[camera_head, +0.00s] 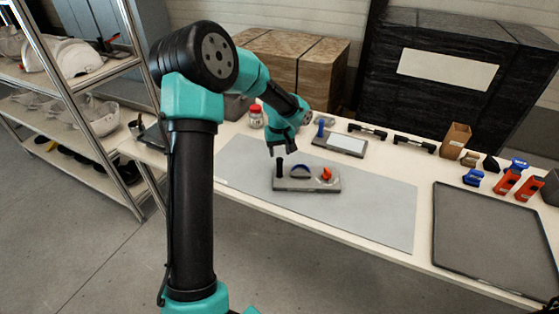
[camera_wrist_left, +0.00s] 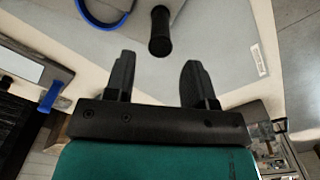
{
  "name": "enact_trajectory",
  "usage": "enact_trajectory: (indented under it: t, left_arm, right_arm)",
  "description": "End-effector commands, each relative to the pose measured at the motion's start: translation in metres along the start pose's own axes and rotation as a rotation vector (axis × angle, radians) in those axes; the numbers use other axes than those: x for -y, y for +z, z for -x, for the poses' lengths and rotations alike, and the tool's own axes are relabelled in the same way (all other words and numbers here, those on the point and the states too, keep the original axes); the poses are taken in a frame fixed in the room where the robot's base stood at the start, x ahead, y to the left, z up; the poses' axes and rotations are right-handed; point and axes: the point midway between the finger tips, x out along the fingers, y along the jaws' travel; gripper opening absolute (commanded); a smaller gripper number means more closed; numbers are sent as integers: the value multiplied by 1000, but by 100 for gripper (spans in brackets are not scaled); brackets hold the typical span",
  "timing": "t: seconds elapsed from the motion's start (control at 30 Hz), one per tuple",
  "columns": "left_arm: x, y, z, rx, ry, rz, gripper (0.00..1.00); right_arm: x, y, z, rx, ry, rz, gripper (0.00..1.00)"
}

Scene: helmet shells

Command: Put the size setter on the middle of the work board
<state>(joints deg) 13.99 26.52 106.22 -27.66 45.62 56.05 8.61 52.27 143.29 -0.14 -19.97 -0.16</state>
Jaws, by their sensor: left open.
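The size setter appears to be the grey block (camera_head: 306,185) with a black upright post (camera_head: 280,168), a blue arc (camera_head: 300,168) and an orange-red knob (camera_head: 326,174). It sits on the light grey work board (camera_head: 365,212), towards its back left part. My left gripper (camera_head: 284,152) is open and empty, pointing down just above the black post. In the left wrist view the open fingers (camera_wrist_left: 157,72) point towards the black post (camera_wrist_left: 160,32), which is beyond the fingertips and not between them. The blue arc (camera_wrist_left: 100,12) is partly cut off there. My right gripper is not in view.
A dark tray (camera_head: 490,238) lies on the right of the table. A white-topped device (camera_head: 340,144), black bars (camera_head: 367,131), a brown box (camera_head: 455,140) and orange items (camera_head: 507,183) stand along the back. A red-lidded jar (camera_head: 256,116) is behind my arm. The front of the board is clear.

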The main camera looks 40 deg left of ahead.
Motion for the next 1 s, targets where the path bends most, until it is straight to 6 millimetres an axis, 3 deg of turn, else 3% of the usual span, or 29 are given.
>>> enact_trajectory:
  t: [0.13,0.33,0.87,1.0]
  left_arm:
    - [0,0,26,-2,2,0,50]
    - [0,0,42,1,0,-1,50]
    - [0,1,42,2,-1,0,50]
    - [-12,17,28,38,8,11,50]
  right_arm:
    - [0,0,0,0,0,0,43]
    - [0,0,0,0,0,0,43]
    - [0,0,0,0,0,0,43]
    - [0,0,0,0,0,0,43]
